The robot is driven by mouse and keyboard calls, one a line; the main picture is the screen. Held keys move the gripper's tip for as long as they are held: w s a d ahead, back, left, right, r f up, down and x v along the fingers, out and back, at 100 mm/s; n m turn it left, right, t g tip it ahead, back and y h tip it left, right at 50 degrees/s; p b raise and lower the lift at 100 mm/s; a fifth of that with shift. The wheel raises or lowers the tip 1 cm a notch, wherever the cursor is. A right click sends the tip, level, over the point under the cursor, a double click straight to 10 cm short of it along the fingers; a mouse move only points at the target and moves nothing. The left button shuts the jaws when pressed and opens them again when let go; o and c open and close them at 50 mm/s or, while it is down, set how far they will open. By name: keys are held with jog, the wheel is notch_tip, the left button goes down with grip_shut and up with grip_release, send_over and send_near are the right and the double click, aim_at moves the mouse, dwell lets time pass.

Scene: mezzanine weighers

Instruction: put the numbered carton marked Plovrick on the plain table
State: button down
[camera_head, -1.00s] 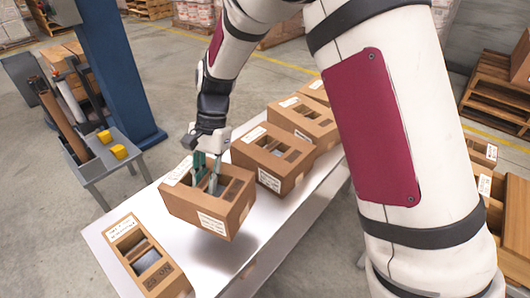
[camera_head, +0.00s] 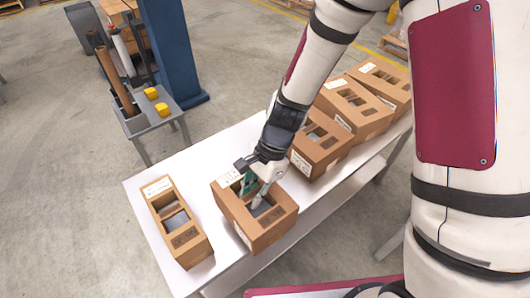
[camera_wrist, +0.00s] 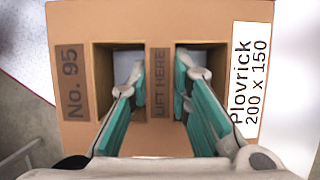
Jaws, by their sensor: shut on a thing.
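The carton marked Plovrick (camera_head: 268,234) is a brown box with two top openings and a middle strip reading LIFT HERE. In the wrist view its white label (camera_wrist: 250,80) reads Plovrick 200 x 150, and a dark patch reads No. 95. My gripper (camera_head: 255,190) reaches down into the openings and is shut on the middle strip. In the head view the carton appears over the near part of a long white table (camera_head: 150,187). I cannot tell whether its underside touches the tabletop.
Another carton (camera_head: 188,240) stands on the table at the left. Several cartons (camera_head: 355,108) stand in a row toward the far right. A grey stand (camera_head: 150,121) with yellow blocks (camera_head: 162,109) and a blue column (camera_head: 172,50) are behind the table.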

jog(key=w+a+f, duration=0.1)
jog(key=w+f, duration=0.1)
jog(key=w, duration=0.4)
jog(key=w+f+b, duration=0.1)
jog(key=w+f, duration=0.1)
jog(key=w, duration=0.4)
jog(key=shift+w+a+f, duration=0.35)
jog(key=shift+w, duration=0.05)
jog(key=shift+f+b, duration=0.15)
jog(key=shift+b, duration=0.15)
jog(key=c, duration=1.5)
grip_release()
jog(key=shift+o, duration=0.2)
jog(key=p+v, duration=0.1)
jog(key=v, duration=1.1)
jog(key=shift+d, duration=0.1)
